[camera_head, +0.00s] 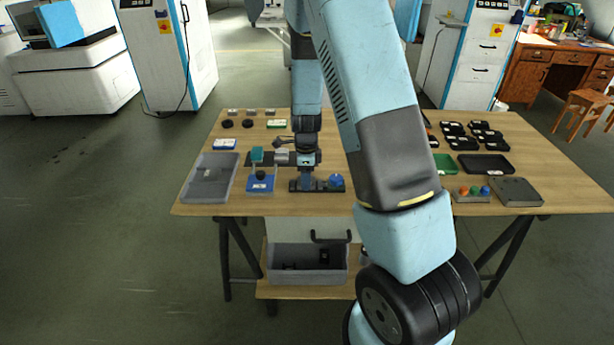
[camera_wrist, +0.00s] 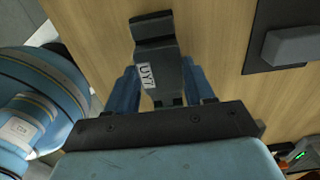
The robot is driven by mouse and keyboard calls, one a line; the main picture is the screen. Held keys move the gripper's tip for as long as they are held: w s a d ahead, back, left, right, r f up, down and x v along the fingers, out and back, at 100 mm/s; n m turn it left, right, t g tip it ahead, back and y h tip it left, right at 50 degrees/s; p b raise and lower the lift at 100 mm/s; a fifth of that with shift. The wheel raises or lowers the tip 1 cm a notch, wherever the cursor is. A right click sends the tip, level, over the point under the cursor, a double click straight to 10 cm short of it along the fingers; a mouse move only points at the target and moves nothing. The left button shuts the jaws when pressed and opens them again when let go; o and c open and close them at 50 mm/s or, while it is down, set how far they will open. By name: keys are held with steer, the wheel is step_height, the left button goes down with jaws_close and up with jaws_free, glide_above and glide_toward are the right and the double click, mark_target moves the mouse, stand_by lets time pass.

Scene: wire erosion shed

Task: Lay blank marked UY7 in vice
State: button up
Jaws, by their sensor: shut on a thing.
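My gripper (camera_wrist: 163,88) shows in the wrist view with its two blue fingers shut on a dark grey stepped blank (camera_wrist: 155,45). A white label on the blank reads UY7. The blank is over bare wood in this view. In the head view my gripper (camera_head: 305,150) points down over the middle of the table; the blank is hard to make out there. Just in front of it is a low dark device (camera_head: 300,186) with a blue-grey upright and a blue round part. I cannot tell which is the vice.
A dark mat (camera_head: 268,160) bears a teal block (camera_head: 257,154) and a grey block (camera_head: 282,156). A grey tray (camera_head: 209,190) lies at the table's left. Black and green trays (camera_head: 486,163) and several black parts are at the right, beyond my arm. A grey bin (camera_head: 300,278) sits below.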

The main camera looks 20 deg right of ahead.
steer(key=o, duration=1.5)
steer(key=shift+o, duration=0.2)
steer(key=shift+o, duration=1.3)
steer(key=shift+r, duration=3.5)
